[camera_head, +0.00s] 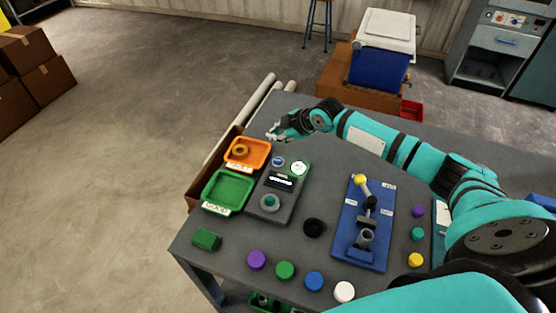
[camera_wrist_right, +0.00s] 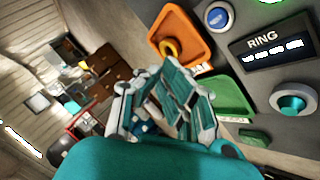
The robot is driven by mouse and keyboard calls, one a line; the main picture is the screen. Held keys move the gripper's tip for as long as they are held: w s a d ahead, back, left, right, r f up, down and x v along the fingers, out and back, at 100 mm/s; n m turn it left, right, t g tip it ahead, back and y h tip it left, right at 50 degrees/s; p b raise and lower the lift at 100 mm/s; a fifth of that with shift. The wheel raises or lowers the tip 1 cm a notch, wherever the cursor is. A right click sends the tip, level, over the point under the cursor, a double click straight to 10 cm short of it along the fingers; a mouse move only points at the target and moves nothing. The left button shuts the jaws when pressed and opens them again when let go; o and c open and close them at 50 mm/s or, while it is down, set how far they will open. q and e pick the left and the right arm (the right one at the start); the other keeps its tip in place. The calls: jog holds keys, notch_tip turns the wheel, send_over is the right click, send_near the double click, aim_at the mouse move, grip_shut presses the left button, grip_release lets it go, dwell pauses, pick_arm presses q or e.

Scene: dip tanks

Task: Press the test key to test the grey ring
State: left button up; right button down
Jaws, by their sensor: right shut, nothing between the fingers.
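The test station (camera_head: 291,205) is a dark grey box on the table. It bears a blue round key (camera_head: 278,161), a lit pale-green round lamp (camera_head: 299,168) and a small display. In the right wrist view its display (camera_wrist_right: 268,42) reads "RING" above a smaller line that I cannot read. The grey ring (camera_wrist_right: 277,99) sits at the near end of the station, around a teal centre; it also shows in the head view (camera_head: 262,201). My right gripper (camera_head: 274,136) is shut and empty, above the far side of the station, apart from the blue key. My left gripper is out of view.
An orange tray (camera_head: 264,163) holding an orange ring and an empty green tray (camera_head: 208,194) marked "GOOD" stand left of the station. A blue fixture board (camera_head: 378,244) stands to its right. A black round piece (camera_head: 314,228) and several coloured caps lie in front.

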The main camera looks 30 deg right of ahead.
jog(key=shift+f, duration=0.1)
jog(key=b, duration=0.6)
send_over(277, 162)
notch_tip(277, 162, down, 8)
jog(key=shift+w+r, duration=0.1)
jog(key=shift+r, duration=0.15)
jog(key=shift+f+b, duration=0.5)
jog(key=shift+f, duration=0.1)
jog(key=shift+f, duration=0.1)
dwell(0.3)
jog(key=shift+f+b, duration=0.3)
jog(key=shift+f+b, duration=0.3)
jog(key=shift+f, duration=0.15)
dwell(0.6)
dwell(0.4)
jog(key=shift+r+p, duration=0.7)
jog(key=shift+r, duration=0.15)
jog(key=shift+r, duration=0.15)
